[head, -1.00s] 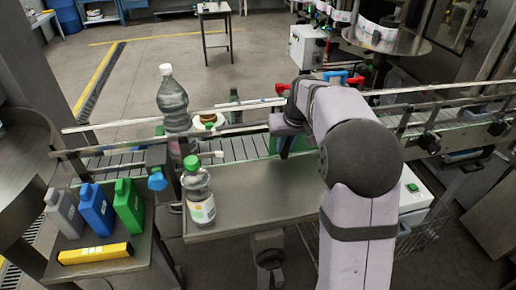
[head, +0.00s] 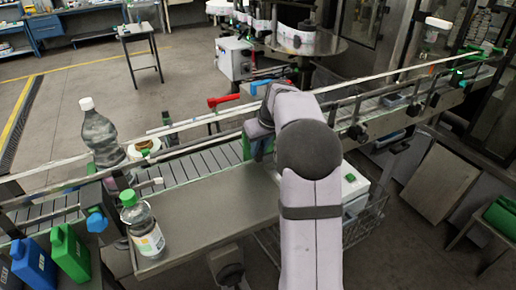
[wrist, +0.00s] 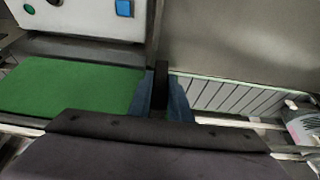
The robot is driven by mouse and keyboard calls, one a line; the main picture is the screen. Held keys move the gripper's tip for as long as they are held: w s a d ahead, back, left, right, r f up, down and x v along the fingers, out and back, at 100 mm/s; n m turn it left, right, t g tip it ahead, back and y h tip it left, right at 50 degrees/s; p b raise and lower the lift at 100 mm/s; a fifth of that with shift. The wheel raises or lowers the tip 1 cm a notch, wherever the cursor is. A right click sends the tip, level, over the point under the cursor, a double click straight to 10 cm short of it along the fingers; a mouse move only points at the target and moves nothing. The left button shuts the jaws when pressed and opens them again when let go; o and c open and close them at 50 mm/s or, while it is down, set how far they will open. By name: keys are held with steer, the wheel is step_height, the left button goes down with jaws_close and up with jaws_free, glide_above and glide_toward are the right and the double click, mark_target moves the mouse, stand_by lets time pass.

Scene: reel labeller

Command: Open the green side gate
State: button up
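The green side gate (wrist: 72,88) shows in the wrist view as a flat green panel left of my fingers. In the head view only a narrow green strip (head: 246,148) shows beside my wrist, at the conveyor's near side; my arm hides the rest. My gripper (wrist: 165,88) has two blue-grey fingers, one on each side of a dark upright bar (wrist: 161,75) at the panel's right end. The fingertips are close to the bar; I cannot tell whether they press on it. In the head view my gripper is hidden behind my own wrist.
The slatted conveyor (head: 205,165) runs from lower left to upper right with rails. A red-handled lever (head: 223,100) is beyond the far rail.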

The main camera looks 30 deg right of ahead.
steer(key=o, duration=0.4)
steer(key=shift+c, duration=0.2)
steer(key=b+v, duration=0.2)
steer(key=v, duration=0.5)
steer(key=shift+r+b, duration=0.2)
steer(key=shift+b, duration=0.15)
steer(key=shift+s, duration=0.1)
